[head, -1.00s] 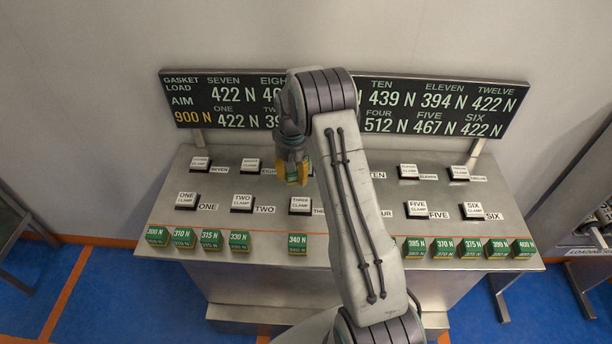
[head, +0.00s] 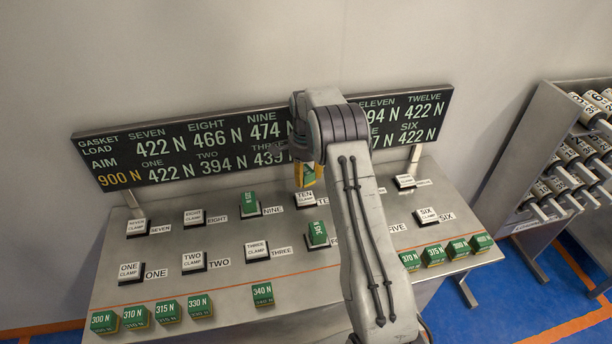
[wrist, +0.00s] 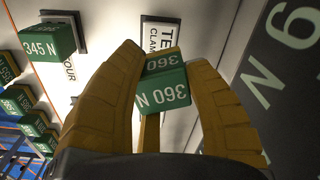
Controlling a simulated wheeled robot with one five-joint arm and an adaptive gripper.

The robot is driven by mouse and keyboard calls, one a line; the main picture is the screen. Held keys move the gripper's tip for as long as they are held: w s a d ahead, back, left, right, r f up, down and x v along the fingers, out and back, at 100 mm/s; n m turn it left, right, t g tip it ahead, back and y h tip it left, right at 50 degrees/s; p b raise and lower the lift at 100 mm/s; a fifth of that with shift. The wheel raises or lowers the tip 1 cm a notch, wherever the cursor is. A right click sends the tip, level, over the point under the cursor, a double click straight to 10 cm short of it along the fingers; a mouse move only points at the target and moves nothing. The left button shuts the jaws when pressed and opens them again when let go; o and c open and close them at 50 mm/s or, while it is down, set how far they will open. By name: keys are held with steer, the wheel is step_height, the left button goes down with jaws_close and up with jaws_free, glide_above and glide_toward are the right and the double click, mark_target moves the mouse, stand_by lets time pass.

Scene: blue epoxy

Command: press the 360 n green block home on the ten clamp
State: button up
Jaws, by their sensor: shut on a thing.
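My gripper (head: 308,182) has yellow fingers. In the wrist view it (wrist: 165,85) is shut on the green 360 N block (wrist: 163,92), whose label reads upside down on two faces. The ten clamp (head: 304,199) is a white-topped square pad in the back row; its label plate also shows in the wrist view (wrist: 160,33), just beyond the block. In the head view the gripper tips hang over or just behind this clamp. The gap between block and clamp cannot be judged. The block is mostly hidden by the fingers in the head view.
A green block (head: 249,204) stands on the nine clamp, and the 345 N block (head: 317,234) on the four clamp. Several green blocks line the console's front edge. The readout board (head: 200,148) rises behind the clamps. A rack of cylinders (head: 570,160) stands at right.

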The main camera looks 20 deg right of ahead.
mark_target(305, 197)
steer(key=m, duration=0.4)
steer(key=shift+b, duration=0.35)
stand_by(0.4)
steer(key=shift+f+b, duration=2.15)
steer(key=shift+f, duration=1.05)
steer(key=shift+f+b, duration=0.5)
steer(key=shift+f, duration=0.2)
steer(key=o, duration=1.2)
steer(key=shift+r, duration=0.1)
